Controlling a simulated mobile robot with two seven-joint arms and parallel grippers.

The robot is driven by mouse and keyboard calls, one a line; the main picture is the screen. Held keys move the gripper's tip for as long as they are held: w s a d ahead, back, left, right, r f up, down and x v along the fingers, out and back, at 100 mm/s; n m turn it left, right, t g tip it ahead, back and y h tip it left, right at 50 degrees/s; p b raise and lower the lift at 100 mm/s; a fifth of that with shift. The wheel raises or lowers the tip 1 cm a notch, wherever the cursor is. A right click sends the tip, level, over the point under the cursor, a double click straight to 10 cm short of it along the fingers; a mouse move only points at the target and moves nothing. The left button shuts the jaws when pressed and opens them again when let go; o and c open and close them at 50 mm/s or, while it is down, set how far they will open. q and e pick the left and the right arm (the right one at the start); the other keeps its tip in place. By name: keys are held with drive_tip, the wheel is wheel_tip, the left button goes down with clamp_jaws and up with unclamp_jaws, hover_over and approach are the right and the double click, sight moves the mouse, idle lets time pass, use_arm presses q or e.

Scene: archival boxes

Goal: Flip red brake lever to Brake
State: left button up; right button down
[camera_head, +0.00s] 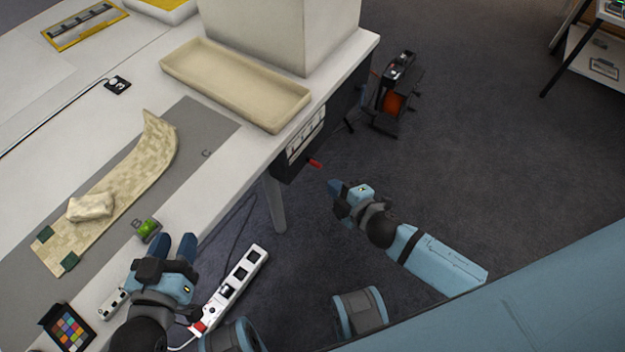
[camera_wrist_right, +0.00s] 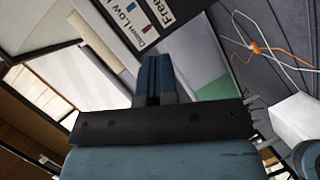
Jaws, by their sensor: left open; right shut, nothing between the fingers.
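The red brake lever (camera_head: 314,163) sticks out from a dark unit (camera_head: 291,169) under the table's right edge in the head view. A label panel (camera_head: 306,134) is above it, and the label (camera_wrist_right: 146,22) shows in the right wrist view with "Free", "Down" and "Low" readable. My right gripper (camera_head: 334,187) is shut and empty, a little below and right of the lever, apart from it. In the wrist view its fingers (camera_wrist_right: 154,75) are together below the label; the lever cannot be made out there. My left gripper (camera_head: 178,246) is open and empty at the table's front edge.
The table (camera_head: 228,95) holds a beige tray (camera_head: 235,86), a large box (camera_head: 280,30), a cloth strip (camera_head: 120,190), a stone-like lump (camera_head: 91,207) and a green item (camera_head: 148,229). A power strip (camera_head: 238,285) is below the edge. A reel stand (camera_head: 395,95) stands on the floor.

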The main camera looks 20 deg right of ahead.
drive_tip(key=w+a+f+n+b, duration=0.1)
drive_tip(key=w+f+b, duration=0.1)
drive_tip(key=w, duration=0.1)
drive_tip(key=w+a+f+n+b, duration=0.1)
drive_tip(key=w+f+n+b, duration=0.1)
drive_tip(key=w+f, duration=0.1)
drive_tip(key=w+a+f+n+y+b, duration=0.1)
drive_tip(key=w+f+b, duration=0.1)
drive_tip(key=w, duration=0.3)
drive_tip(key=shift+w+f+n+t, duration=0.2)
drive_tip(key=shift+f+n+t, duration=0.2)
drive_tip(key=shift+f, duration=0.05)
drive_tip(key=shift+w+d, duration=0.7)
drive_tip(key=shift+d, duration=0.2)
drive_tip(key=shift+w+d, duration=0.7)
drive_tip(key=shift+d, duration=0.15)
use_arm(q)
drive_tip(key=shift+d+f+t+h, duration=0.65)
drive_tip(key=shift+t+h, duration=0.05)
drive_tip(key=shift+t, duration=0.1)
use_arm(e)
approach(315, 162)
drive_tip(key=w+f, duration=0.2)
drive_tip(key=w, duration=0.1)
drive_tip(key=shift+w+d+f, duration=0.1)
drive_tip(key=shift+f, duration=0.25)
